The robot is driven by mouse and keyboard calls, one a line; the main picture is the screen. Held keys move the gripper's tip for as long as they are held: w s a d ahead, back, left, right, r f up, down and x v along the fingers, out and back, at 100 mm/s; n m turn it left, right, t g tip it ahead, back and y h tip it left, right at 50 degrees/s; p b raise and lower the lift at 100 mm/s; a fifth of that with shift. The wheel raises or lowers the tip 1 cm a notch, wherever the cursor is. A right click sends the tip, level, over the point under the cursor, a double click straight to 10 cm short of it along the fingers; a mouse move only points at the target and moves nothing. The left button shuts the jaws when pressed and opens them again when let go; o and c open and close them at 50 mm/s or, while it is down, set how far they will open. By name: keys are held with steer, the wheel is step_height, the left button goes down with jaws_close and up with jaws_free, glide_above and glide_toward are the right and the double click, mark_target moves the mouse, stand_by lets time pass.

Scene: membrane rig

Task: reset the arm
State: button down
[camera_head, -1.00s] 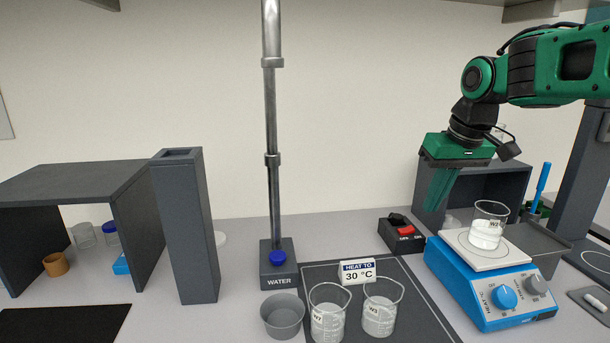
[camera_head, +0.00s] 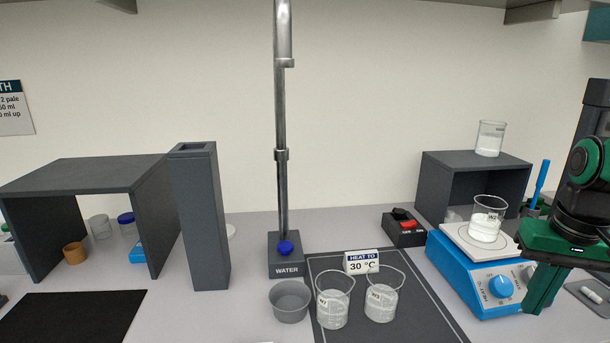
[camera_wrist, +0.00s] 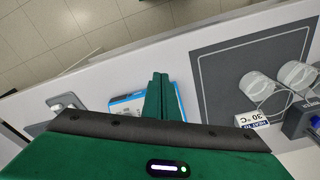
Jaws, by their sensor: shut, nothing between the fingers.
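My green gripper (camera_head: 541,291) hangs at the right of the head view, in front of the right part of the blue hotplate (camera_head: 470,277). Its fingers point down, are together and hold nothing. In the wrist view the closed fingers (camera_wrist: 159,98) point away over the bench edge, with part of the blue hotplate (camera_wrist: 126,104) beside them. A beaker (camera_head: 487,220) with white contents stands on the hotplate's pale top. My gripper hides part of the hotplate's front and right knob.
Two labelled beakers (camera_head: 334,303) (camera_head: 381,301) stand on a dark mat by a "30 °C" sign (camera_head: 361,262). A grey cup (camera_head: 290,302) and the water column (camera_head: 281,180) stand left of them. Another beaker (camera_head: 490,139) is on the right shelf (camera_head: 472,161).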

steer(key=s+f+m, duration=0.1)
steer(key=s+f, duration=0.2)
steer(key=s, duration=0.2)
steer(key=s+d+f+m+g, duration=0.1)
steer(key=s+f, duration=0.2)
steer(key=s, duration=0.3)
steer(key=shift+d+m, duration=0.3)
